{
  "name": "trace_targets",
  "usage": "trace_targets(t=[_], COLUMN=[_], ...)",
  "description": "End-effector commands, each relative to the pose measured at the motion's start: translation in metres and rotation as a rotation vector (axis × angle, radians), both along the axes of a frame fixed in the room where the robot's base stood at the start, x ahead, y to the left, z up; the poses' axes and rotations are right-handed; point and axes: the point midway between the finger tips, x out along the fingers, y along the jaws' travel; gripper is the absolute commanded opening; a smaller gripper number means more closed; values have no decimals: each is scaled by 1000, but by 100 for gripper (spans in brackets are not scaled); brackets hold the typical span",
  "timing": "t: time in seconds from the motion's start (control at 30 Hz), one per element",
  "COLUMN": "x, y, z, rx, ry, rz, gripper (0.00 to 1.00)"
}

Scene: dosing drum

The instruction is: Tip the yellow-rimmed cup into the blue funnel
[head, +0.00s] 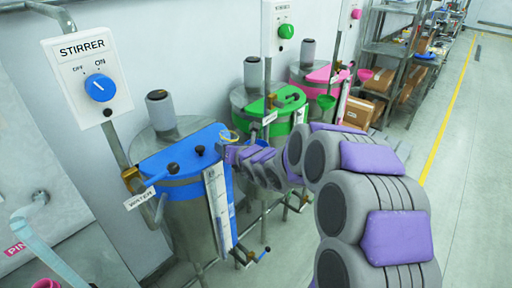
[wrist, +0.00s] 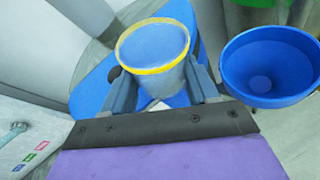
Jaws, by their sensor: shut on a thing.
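The yellow-rimmed cup (wrist: 154,52) is a translucent cup held between the two fingers of my gripper (wrist: 162,88) in the wrist view. Its open mouth faces the wrist camera; whether it holds anything is unclear. The blue funnel (wrist: 268,70) is just right of the cup in the wrist view, a wide bowl with a round hole at its bottom. The cup and funnel look apart there.
The blue-lidded drum (head: 185,160) stands under the stirrer box (head: 86,75). A green-lidded drum (head: 275,108) and a pink-lidded drum (head: 325,75) stand farther back, with a green funnel (head: 326,102) beside them. Shelves (head: 386,48) with boxes line the wall. The floor at right is clear.

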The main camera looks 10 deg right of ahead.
Motion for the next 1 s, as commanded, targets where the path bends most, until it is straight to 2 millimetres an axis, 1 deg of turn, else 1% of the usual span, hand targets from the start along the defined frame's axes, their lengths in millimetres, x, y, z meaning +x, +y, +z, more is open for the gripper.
trace_targets(t=[0.4, 0.73, 1.0], x=[-1, -2, -2], y=[12, 19, 22], z=[9, 6, 4], rx=[-178, -292, -340], ry=[-28, -46, -54], rz=[1, 1, 0], gripper=[23, 23, 23])
